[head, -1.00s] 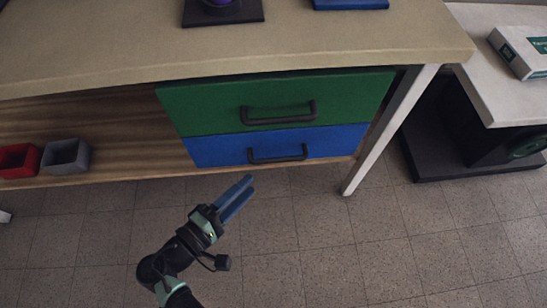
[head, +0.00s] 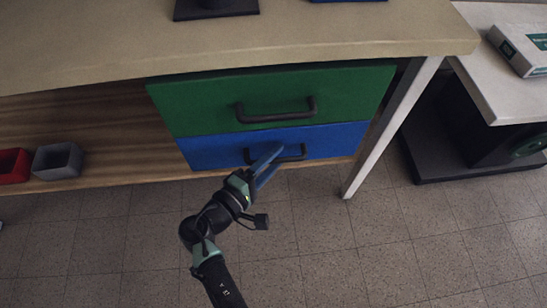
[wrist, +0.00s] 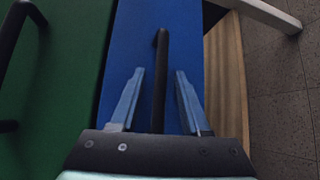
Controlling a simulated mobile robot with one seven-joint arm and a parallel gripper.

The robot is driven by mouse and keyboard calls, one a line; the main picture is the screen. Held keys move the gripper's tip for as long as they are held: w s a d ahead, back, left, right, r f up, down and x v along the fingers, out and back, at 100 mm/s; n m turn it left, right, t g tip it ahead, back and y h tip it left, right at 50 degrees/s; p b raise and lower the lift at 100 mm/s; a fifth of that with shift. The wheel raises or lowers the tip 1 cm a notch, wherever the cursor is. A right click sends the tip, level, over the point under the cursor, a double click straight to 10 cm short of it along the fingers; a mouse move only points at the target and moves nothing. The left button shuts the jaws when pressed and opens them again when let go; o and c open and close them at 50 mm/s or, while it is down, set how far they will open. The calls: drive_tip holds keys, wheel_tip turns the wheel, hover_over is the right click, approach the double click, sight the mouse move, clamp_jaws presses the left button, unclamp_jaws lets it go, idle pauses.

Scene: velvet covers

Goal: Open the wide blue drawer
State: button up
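The wide blue drawer (head: 334,141) is under the green drawer in the desk and looks shut. Its dark bar handle (head: 292,153) is partly hidden behind my gripper (head: 268,163) in the head view. In the wrist view the blue drawer front (wrist: 187,30) fills the middle, and its handle (wrist: 160,75) runs lengthwise between the two blue fingers. My gripper (wrist: 158,85) is open, with one finger on each side of the handle and a visible gap to both. Whether the fingertips reach the drawer front, I cannot tell.
The green drawer (head: 350,95) with its own dark handle (head: 277,113) sits directly above. A pale table leg (head: 390,130) stands to the right. A grey box (head: 57,160) and a red box (head: 12,165) rest on the wooden shelf at left. The tiled floor in front is clear.

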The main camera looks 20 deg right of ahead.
clamp_jaws()
idle(1.2)
